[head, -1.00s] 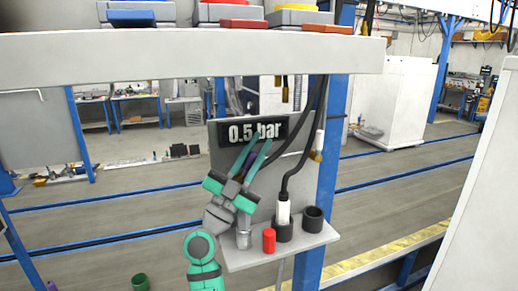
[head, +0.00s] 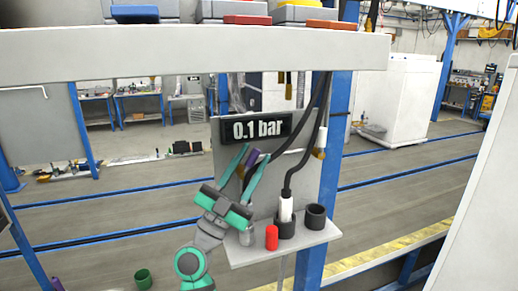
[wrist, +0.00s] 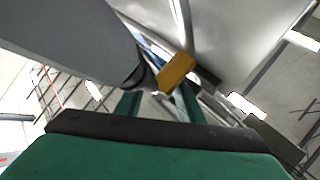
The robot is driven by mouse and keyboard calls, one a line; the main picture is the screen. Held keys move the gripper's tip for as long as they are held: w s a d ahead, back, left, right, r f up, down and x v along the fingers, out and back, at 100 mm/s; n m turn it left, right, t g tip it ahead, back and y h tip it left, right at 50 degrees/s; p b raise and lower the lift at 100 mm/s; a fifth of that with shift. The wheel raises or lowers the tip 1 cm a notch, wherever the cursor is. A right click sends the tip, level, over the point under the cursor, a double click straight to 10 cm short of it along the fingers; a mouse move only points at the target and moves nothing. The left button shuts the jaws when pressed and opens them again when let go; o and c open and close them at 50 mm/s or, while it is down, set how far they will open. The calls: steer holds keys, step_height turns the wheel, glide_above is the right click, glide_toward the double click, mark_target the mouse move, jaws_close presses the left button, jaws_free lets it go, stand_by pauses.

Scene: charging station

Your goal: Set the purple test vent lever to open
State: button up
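The purple lever (head: 251,158) shows in the head view just under the display (head: 256,128), which reads "0.1 bar". It leans up and to the right. My gripper (head: 256,152) is open, with its green fingers apart and the purple lever showing between them. I cannot tell whether either finger touches it. The lower part of the lever is hidden behind my gripper. In the wrist view my two green fingers (wrist: 157,103) are also apart; I cannot make out the purple lever there.
A small shelf (head: 305,243) below the panel carries a red cylinder (head: 272,237) and black cups, one holding a white-ended plug (head: 285,208) on a black cable. A thick white beam (head: 190,52) crosses above. A blue post (head: 332,150) stands right of the panel.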

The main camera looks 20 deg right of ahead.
mark_target(248, 167)
steer(key=v, duration=0.6)
steer(key=shift+f, duration=0.1)
steer(key=shift+c, duration=0.4)
